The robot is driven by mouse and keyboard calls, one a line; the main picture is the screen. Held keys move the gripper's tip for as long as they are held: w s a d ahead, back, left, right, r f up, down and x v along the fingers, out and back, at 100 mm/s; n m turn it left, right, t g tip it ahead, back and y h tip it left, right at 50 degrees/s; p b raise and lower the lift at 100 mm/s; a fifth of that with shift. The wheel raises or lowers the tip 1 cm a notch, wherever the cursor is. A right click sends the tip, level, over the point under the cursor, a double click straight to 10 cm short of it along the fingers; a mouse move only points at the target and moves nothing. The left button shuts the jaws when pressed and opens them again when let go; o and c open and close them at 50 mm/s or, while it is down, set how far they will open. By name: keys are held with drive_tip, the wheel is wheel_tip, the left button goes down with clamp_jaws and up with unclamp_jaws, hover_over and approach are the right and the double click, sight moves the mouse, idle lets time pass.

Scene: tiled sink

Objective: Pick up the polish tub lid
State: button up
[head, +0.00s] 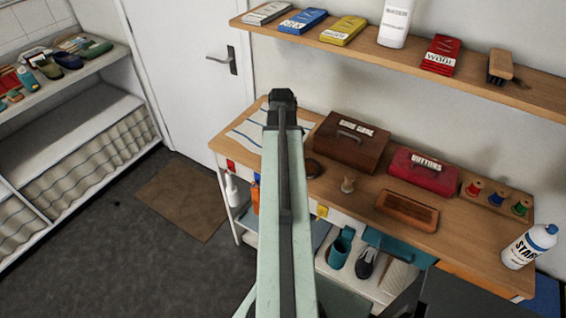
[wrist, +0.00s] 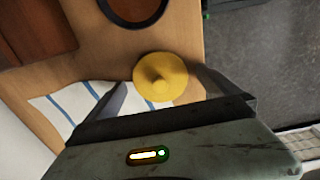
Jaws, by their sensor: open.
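The polish tub lid, a yellow disc with a round knob (wrist: 160,76), lies on the wooden table top near its edge in the wrist view. My gripper (wrist: 158,78) is open, one finger on each side of the lid, with no clear contact visible. I cannot tell the height of the fingertips above the wood. In the head view my arm hides the lid and my fingertips.
A blue-striped cloth (wrist: 60,112) lies beside the lid. The wooden table (head: 455,235) also holds a brown box (head: 347,145), a red buttons box (head: 424,172), a wooden tray (head: 407,210) and thread spools (head: 496,197). A shelf (head: 320,38) hangs above. Dark floor (wrist: 270,60) lies past the table edge.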

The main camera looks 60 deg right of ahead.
drive_tip(key=shift+r, duration=0.1)
drive_tip(key=c, duration=1.4)
wheel_tip(320, 180, up, 10)
drive_tip(key=p, duration=1)
drive_tip(key=shift+c, duration=0.2)
